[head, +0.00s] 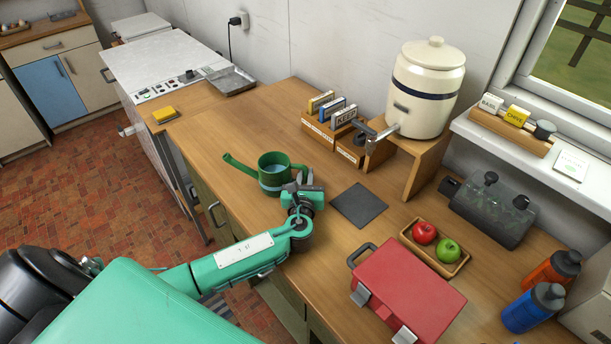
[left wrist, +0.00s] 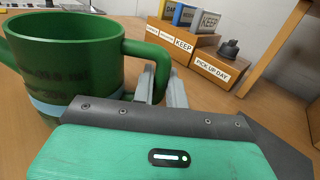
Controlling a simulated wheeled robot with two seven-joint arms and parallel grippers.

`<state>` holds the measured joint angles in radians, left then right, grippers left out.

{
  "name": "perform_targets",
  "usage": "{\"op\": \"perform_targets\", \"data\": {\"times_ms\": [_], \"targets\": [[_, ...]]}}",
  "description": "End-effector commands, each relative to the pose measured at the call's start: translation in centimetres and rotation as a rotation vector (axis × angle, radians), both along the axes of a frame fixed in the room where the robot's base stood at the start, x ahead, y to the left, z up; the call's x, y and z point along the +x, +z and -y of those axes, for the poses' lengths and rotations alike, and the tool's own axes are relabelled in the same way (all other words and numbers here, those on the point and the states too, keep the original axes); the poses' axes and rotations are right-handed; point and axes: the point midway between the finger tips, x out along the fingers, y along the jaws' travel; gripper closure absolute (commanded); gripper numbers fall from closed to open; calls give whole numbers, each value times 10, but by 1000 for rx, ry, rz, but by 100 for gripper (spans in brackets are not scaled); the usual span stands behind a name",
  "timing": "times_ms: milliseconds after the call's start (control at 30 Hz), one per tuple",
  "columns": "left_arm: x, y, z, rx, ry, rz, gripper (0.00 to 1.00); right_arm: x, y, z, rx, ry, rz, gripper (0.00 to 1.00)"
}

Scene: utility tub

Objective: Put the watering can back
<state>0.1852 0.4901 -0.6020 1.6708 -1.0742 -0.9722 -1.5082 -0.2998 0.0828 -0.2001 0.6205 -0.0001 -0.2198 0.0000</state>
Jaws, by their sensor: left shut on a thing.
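The green watering can (head: 270,180) is over the wooden counter, upright, its spout pointing left. It has a pale blue band, and its inside looks light blue, perhaps water. In the left wrist view the can (left wrist: 65,65) fills the left side, with its handle (left wrist: 165,62) toward the fingers. My left gripper (head: 297,184) is shut on the handle, at the can's right side. The fingers show in the left wrist view (left wrist: 160,88). The can's base is hidden, so I cannot tell whether it touches the counter. My right gripper is out of view.
A dark square mat (head: 359,205) lies bare right of the can. A cream dispenser (head: 428,88) with a tap stands on a wooden stand (head: 412,160) behind. Card boxes (head: 326,130), a red case (head: 408,290) and a fruit tray (head: 434,250) are nearby. The counter left of the can is clear.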

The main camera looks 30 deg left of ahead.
Motion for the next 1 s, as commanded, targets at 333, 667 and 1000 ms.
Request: {"op": "perform_targets", "data": {"times_ms": [333,667,1000], "targets": [[0,-2,0,1,-1,3,100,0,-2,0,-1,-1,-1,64],[0,-4,0,-1,-1,1,64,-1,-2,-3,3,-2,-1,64],[-18,-4,8,-2,-3,0,64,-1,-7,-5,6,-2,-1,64]]}}
